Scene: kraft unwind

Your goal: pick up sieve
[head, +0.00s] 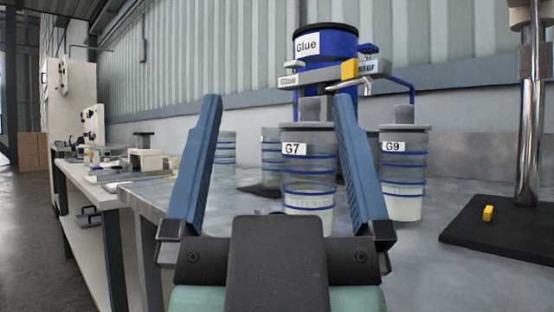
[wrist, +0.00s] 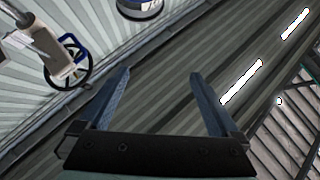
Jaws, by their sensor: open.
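I cannot make out a sieve for certain in either view. My gripper (head: 278,100) is in the middle of the head view, its two blue fingers pointing up and spread wide with nothing between them in its grasp. In the wrist view my gripper (wrist: 160,75) is also open and empty. Behind the fingers in the head view stands a clear cup labelled G7 (head: 308,172) with blue bands. The right finger overlaps its right edge in the picture. A similar cup labelled G9 (head: 402,175) stands to its right.
A blue Glue drum (head: 325,45) rises behind the cups. The grey bench (head: 450,277) is bare in front. Another cluttered bench (head: 90,175) runs along the left, beside open floor.

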